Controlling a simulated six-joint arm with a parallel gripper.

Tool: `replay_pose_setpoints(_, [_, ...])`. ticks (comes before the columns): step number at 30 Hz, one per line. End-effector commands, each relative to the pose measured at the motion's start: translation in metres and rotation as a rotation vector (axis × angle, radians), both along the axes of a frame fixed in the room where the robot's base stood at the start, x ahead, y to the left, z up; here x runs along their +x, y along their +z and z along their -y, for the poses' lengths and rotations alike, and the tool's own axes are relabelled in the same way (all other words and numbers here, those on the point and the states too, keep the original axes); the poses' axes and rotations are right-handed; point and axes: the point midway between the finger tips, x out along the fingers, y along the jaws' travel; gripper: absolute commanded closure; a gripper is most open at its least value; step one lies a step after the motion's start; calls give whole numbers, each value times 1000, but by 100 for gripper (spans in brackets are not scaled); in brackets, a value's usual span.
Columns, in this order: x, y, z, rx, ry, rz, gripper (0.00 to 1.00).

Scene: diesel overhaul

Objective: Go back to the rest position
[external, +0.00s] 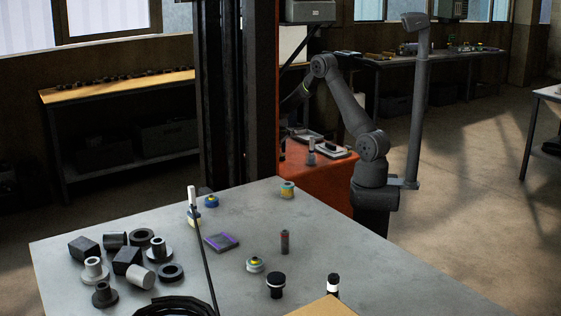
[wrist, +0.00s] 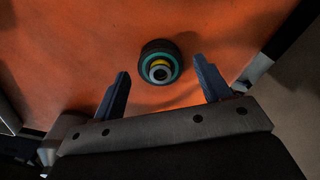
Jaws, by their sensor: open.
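My gripper (wrist: 162,68) shows in the wrist view with its two dark blue fingers spread apart and nothing held between them. A round part (wrist: 146,50) with a black and teal rim and a yellow and grey centre sits on the orange surface (wrist: 75,45), just beyond and between the fingertips. A gap shows on each side of it. In the external view my arm reaches left over the orange cart (external: 336,178), and its end is hidden behind the dark column.
The dark column (external: 238,100) stands beside the cart. Small trays (external: 337,153) lie on the cart top. The grey table (external: 380,275) in front holds several metal parts (external: 127,258), a purple-marked block (external: 220,241) and a black-capped part (external: 276,284). Its right side is mostly clear.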

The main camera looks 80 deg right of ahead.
Motion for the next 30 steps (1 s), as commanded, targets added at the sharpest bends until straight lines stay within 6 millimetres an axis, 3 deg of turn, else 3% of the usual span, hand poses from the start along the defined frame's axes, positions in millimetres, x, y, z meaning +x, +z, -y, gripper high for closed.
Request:
replay_pose_setpoints(2, [-1,-16,-1,3,0,-5,30])
replay_pose_setpoints(20, [0,106,0,-3,0,4,30])
replay_pose_setpoints(30, [-1,34,-1,3,0,-5,30])
